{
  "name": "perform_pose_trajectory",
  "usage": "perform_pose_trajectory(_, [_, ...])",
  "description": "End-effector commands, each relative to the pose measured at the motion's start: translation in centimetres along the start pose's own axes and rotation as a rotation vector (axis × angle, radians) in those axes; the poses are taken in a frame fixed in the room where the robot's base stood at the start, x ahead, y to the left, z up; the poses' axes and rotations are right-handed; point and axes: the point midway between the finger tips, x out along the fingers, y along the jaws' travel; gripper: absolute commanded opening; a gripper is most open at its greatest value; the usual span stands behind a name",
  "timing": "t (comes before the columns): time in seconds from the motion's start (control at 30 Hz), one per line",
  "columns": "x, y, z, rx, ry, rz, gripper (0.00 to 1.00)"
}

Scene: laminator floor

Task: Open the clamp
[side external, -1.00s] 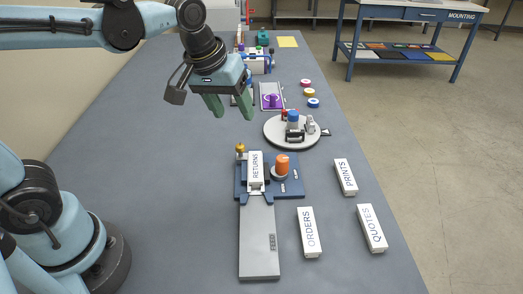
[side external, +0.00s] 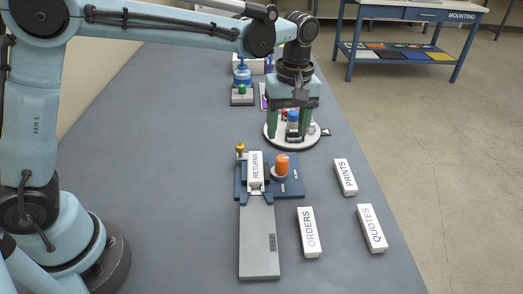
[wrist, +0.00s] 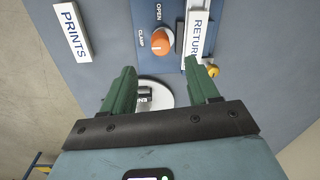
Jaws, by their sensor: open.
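An orange knob (side external: 282,161) stands on the right part of a blue fixture (side external: 293,187). In the wrist view the knob (wrist: 160,42) has the printed words OPEN and CLAMP beside it; I cannot tell which it points at. A white block marked RETURNS (side external: 255,168) lies in the fixture left of the knob. My gripper (side external: 292,134) is open and empty, fingers pointing down, over the round white plate beyond the fixture. In the wrist view the gripper (wrist: 160,70) has the knob ahead, between and beyond its fingertips.
The round white plate (side external: 273,139) carries a blue-topped item. White blocks marked PRINTS (side external: 345,177), ORDERS (side external: 309,232) and QUOTES (side external: 372,228) lie to the right. A small brass knob (side external: 240,148) is at the fixture's back left. A grey FEED tray (side external: 258,250) extends toward the camera.

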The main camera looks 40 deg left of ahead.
Motion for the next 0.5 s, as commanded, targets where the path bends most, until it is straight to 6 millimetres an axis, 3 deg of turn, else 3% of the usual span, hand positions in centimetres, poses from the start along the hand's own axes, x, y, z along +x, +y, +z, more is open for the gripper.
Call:
perform_pose_trajectory(0.3, [5.7,0.0,0.0,0.001,0.000,0.001,0.60])
perform_pose_trajectory(0.5, [8.4,0.0,-0.1,0.001,0.000,0.001,0.60])
